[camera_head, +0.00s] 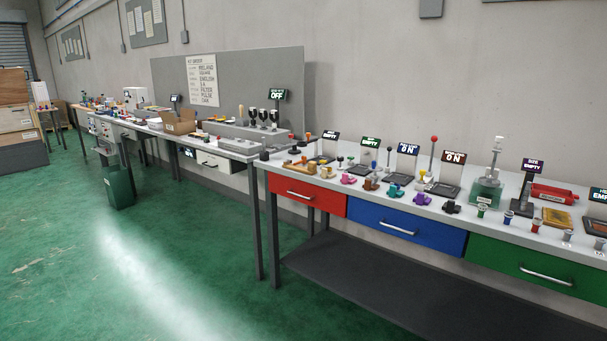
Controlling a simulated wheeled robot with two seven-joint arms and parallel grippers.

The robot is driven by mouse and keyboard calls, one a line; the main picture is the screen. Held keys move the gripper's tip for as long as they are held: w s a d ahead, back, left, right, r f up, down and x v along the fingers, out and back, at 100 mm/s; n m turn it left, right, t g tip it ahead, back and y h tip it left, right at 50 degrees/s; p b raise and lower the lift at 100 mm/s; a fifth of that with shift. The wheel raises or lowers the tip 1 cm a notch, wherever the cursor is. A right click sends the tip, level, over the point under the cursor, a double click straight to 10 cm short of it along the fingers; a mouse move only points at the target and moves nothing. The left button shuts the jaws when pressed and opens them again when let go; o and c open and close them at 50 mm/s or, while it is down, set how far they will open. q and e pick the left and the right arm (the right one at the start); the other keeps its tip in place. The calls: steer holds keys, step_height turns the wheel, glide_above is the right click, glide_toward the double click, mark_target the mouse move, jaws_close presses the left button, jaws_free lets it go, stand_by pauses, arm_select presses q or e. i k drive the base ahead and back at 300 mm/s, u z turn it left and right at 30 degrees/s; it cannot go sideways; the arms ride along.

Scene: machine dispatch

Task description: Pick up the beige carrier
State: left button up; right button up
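A small beige or tan piece (327,172), which may be the beige carrier, stands on the near workbench (345,188) above the red drawer. It is too small in the picture to tell its shape well. Another tan-orange piece (295,167) lies just left of it. Neither of my grippers is in view, and nothing is seen touching these pieces.
Pink (348,178), brown (371,184) and purple (421,198) pieces stand along the front edge. Behind are black stations with lit signs. Below are red, blue (406,226) and green (535,266) drawers and a dark shelf.

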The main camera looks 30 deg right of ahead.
mark_target(328, 173)
steer(key=u, duration=0.2)
steer(key=i, duration=1.75)
steer(key=z, duration=0.4)
steer(key=i, duration=1.65)
steer(key=z, duration=1.9)
steer(key=i, duration=0.75)
steer(key=z, duration=0.65)
